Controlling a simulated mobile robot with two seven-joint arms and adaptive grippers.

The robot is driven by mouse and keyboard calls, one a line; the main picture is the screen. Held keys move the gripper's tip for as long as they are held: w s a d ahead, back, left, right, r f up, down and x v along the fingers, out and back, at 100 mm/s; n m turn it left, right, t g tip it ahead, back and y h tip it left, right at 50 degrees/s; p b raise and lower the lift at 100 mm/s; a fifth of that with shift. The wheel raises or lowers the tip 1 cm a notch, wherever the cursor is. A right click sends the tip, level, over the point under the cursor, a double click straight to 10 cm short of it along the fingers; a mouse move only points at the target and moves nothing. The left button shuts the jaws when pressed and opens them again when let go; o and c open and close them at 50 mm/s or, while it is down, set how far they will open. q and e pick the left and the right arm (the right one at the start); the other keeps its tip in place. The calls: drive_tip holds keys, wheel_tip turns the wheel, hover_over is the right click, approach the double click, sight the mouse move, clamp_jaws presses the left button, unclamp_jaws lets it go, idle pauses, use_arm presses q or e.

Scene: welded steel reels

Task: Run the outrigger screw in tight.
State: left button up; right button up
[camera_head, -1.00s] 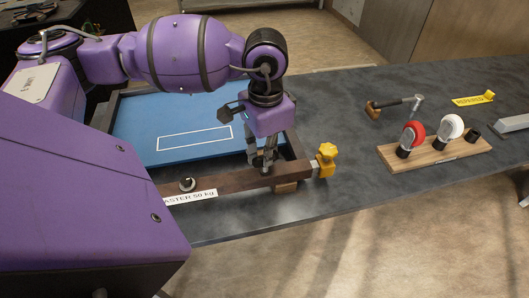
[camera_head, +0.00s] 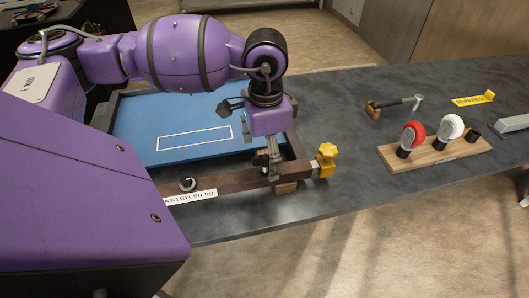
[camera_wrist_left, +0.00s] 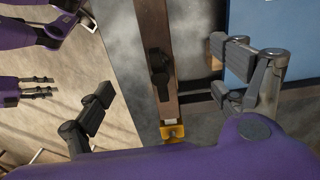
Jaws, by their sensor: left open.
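The brown steel bar (camera_head: 235,183) lies along the front of the blue board, its label reading "ASTER 50 Kg". A yellow lobed knob (camera_head: 326,152) is fitted at the bar's right end, and its yellow part also shows in the left wrist view (camera_wrist_left: 172,133). A dark round knob (camera_head: 187,184) sits on the bar near the label. My left gripper (camera_head: 268,163) points down above the bar, left of the yellow knob. In the left wrist view its fingers (camera_wrist_left: 162,85) are spread, one to each side of the bar, and hold nothing.
The blue board (camera_head: 170,112) lies in a dark frame (camera_head: 108,105). On the right are a wooden rack (camera_head: 435,155) with red and white round tools, a hammer (camera_head: 395,103) and a yellow tag (camera_head: 473,99). The grey bench (camera_head: 340,105) is clear between.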

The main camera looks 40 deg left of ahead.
sight(265, 154)
use_arm(q)
drive_tip(key=shift+o, duration=0.4)
drive_tip(key=shift+r+p, duration=0.9)
drive_tip(key=shift+r, duration=2.65)
use_arm(e)
drive_tip(key=w+r, duration=0.2)
drive_tip(key=r, duration=0.1)
drive_tip(key=shift+w+t, duration=0.15)
drive_tip(key=shift+t, duration=0.25)
